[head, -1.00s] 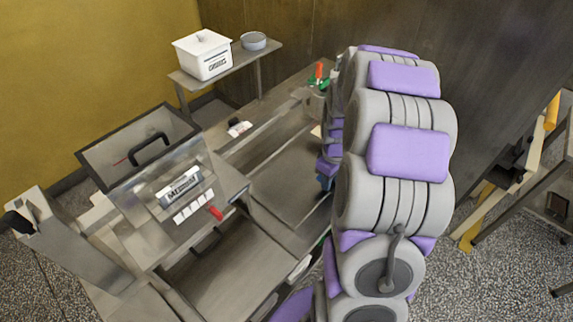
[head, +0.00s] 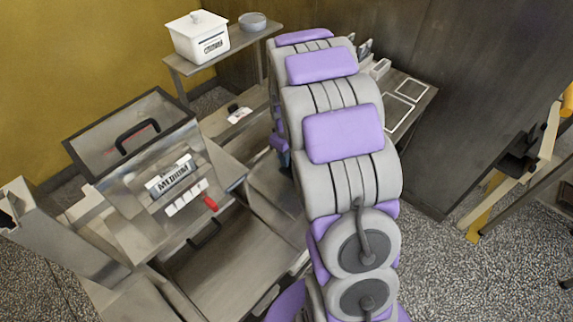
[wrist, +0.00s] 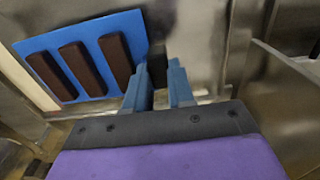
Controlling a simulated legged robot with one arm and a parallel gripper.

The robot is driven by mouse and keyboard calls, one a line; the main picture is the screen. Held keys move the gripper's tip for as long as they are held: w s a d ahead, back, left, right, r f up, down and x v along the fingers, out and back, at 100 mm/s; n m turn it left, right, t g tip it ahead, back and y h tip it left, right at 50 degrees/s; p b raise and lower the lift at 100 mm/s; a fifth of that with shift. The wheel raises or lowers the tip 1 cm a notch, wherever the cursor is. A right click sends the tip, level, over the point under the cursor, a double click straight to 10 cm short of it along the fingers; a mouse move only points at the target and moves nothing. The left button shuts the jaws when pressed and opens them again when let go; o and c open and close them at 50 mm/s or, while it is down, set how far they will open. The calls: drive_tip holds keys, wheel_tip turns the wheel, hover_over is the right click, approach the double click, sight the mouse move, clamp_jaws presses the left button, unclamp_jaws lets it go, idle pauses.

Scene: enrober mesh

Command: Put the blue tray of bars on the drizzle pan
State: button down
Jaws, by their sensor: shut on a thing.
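The blue tray (wrist: 72,38) is at the upper left of the wrist view. Three dark brown bars (wrist: 82,68) lie side by side on it. My gripper (wrist: 160,78) is at the tray's right edge, its blue fingers shut around a dark part there that looks like the tray's handle. The tray's right end is partly hidden by the fingers. In the head view my arm hides the gripper and tray. I cannot pick out the drizzle pan with certainty in either view.
A steel machine with a hinged clear cover (head: 135,135) and a red-handled lever (head: 209,203) stands at left. A white lidded box (head: 198,38) and a grey bowl (head: 252,21) sit on a back shelf. A side table (head: 418,92) with pale square outlines is right of my arm.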

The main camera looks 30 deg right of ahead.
drive_tip(key=shift+w+a, duration=0.15)
drive_tip(key=shift+a, duration=0.25)
drive_tip(key=a+f, duration=0.1)
drive_tip(key=f+b, duration=0.1)
drive_tip(key=shift+a+f, duration=0.4)
drive_tip(key=shift+f, duration=0.35)
drive_tip(key=shift+d, duration=0.5)
drive_tip(key=c, duration=1.2)
unclamp_jaws()
drive_tip(key=shift+d, duration=0.4)
drive_tip(key=shift+o, duration=1.1)
drive_tip(key=shift+a, duration=0.7)
drive_tip(key=shift+d+r, duration=0.2)
drive_tip(key=shift+r, duration=0.5)
wheel_tip(320, 180, up, 10)
drive_tip(key=p, duration=0.3)
drive_tip(key=s+a+r+m, duration=0.1)
drive_tip(key=s+a+r, duration=0.35)
drive_tip(key=s, duration=0.35)
drive_tip(key=s+a+r+m, duration=0.1)
drive_tip(key=s+a+r, duration=0.2)
drive_tip(key=s+a, duration=0.35)
drive_tip(key=s+a+m+g, duration=0.1)
drive_tip(key=s+a+m, duration=0.1)
drive_tip(key=s, duration=1.6)
drive_tip(key=shift+a+r+g, duration=0.4)
drive_tip(key=shift+a+r, duration=0.05)
drive_tip(key=shift+a, duration=0.05)
